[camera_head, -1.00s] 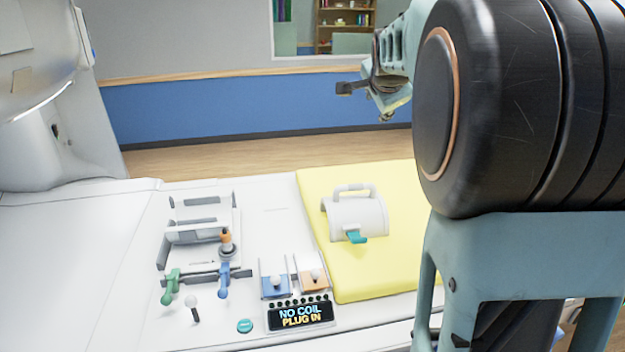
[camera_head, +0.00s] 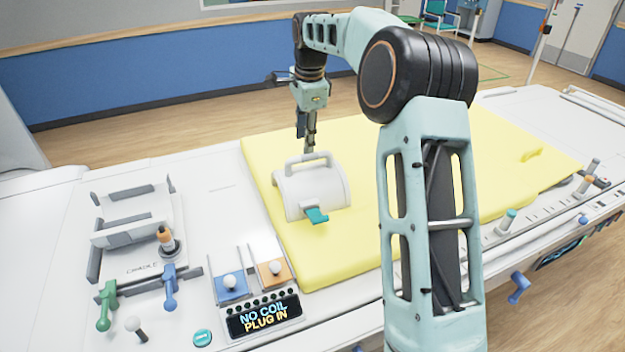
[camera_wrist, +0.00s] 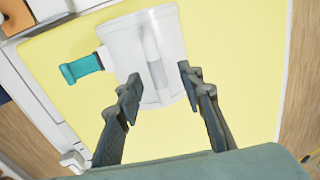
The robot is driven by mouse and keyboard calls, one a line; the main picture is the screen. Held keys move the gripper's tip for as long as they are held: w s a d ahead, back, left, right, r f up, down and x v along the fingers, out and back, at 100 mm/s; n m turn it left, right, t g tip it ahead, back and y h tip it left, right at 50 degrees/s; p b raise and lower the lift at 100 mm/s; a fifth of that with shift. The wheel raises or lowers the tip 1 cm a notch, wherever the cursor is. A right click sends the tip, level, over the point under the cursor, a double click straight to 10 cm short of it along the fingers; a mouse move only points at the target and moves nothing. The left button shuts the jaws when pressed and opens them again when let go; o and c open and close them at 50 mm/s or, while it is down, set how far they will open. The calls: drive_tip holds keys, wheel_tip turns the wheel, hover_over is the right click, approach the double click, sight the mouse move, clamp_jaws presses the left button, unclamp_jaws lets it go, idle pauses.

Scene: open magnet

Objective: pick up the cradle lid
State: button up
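The cradle lid (camera_head: 316,190) is a white curved shell with a handle bar on top and a teal tab (camera_head: 317,215) at its near side. It rests on the yellow pad. My gripper (camera_head: 306,141) points down just behind the lid's handle in the head view. In the wrist view the lid (camera_wrist: 128,52) lies beyond the fingertips, with its handle (camera_wrist: 153,62) running between them. My gripper (camera_wrist: 158,88) is open there, its two dark fingers apart on either side of the handle. I cannot tell how far the fingertips are above it.
The yellow pad (camera_head: 375,245) has free room around the lid. To the left stand the cradle (camera_head: 140,262), green and blue levers, and an orange-topped plug (camera_head: 167,240). A display (camera_head: 264,317) reading "NO COIL PLUG IN" is at the front.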

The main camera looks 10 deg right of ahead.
sight(304, 157)
drive_tip(key=shift+w+f, duration=0.15)
drive_tip(key=shift+f, duration=0.75)
wheel_tip(304, 157, down, 4)
drive_tip(key=shift+f+p, duration=0.15)
drive_tip(key=shift+p, duration=0.25)
drive_tip(key=shift+w+a+f, duration=0.1)
drive_tip(key=shift+w+f, duration=0.05)
drive_tip(key=shift+f, duration=0.4)
clamp_jaws()
drive_tip(key=shift+r, duration=0.1)
